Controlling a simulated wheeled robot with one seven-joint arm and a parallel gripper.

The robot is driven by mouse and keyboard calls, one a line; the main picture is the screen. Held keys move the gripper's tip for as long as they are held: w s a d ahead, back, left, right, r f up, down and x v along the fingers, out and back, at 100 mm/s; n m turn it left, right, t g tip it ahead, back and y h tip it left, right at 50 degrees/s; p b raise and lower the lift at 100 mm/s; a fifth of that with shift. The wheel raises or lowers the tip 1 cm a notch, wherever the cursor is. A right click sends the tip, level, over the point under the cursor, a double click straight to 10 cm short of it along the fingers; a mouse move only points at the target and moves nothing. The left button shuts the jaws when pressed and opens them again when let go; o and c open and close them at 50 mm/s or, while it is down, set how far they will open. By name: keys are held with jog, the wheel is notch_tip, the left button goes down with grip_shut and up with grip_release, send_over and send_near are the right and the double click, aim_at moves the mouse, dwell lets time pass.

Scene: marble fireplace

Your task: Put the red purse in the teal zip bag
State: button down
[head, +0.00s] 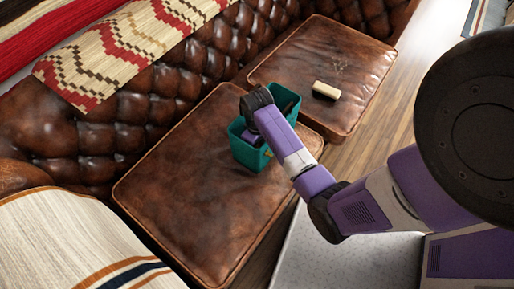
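A teal open-topped container (243,154), which looks like the teal zip bag, stands on the brown leather sofa where the two seat cushions meet. My purple arm crosses in front of it and hides its middle. The end of my arm bends down at the bag's opening, and my gripper (252,136) is at or inside the bag. Its fingers are hidden, so I cannot tell whether they are open or hold anything. I see no red purse; anything inside the bag is mostly hidden, apart from a dark patch at its right side.
A small cream block (326,90) lies on the far seat cushion (365,65). The near cushion (200,190) is bare left of the bag. A patterned red and cream throw (120,50) hangs over the backrest, and a striped cloth (70,240) covers the near armrest.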

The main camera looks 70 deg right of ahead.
aim_at(257, 147)
jog(key=shift+f, duration=0.9)
jog(key=shift+f, duration=0.15)
jog(key=c, duration=0.6)
grip_release()
jog(key=shift+c, duration=0.2)
notch_tip(257, 147, up, 12)
jog(key=p, duration=0.2)
jog(key=shift+r+p, duration=0.2)
jog(key=shift+p, duration=0.1)
